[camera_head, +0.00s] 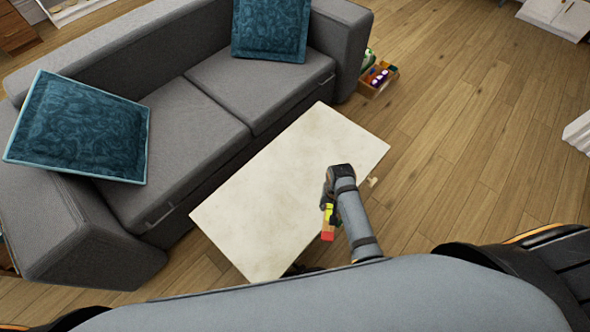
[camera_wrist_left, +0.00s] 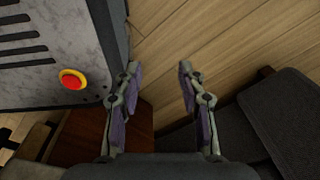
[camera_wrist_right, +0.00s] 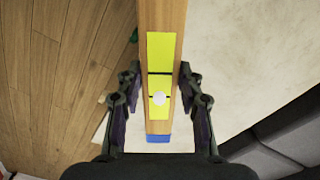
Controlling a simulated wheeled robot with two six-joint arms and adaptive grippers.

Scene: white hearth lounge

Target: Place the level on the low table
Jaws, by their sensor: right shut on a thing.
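The level is a wooden bar with yellow panels and a blue end in the right wrist view (camera_wrist_right: 160,50). In the head view its yellow and red part (camera_head: 328,234) shows below my right gripper (camera_head: 328,203). My right gripper is shut on the level, which lies between its fingers. The low table (camera_head: 270,190) has a pale, bare top and also fills the right of the right wrist view (camera_wrist_right: 235,60). The level appears over the table's right edge; its height above the top is hard to tell. My left gripper (camera_wrist_left: 157,70) is open and empty, away from the table.
A grey sofa (camera_head: 185,125) with teal cushions (camera_head: 80,130) stands along the far-left side of the table. A small wooden box (camera_head: 378,79) with colourful things sits on the floor beyond it. Wooden floor (camera_head: 475,130) is clear to the right.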

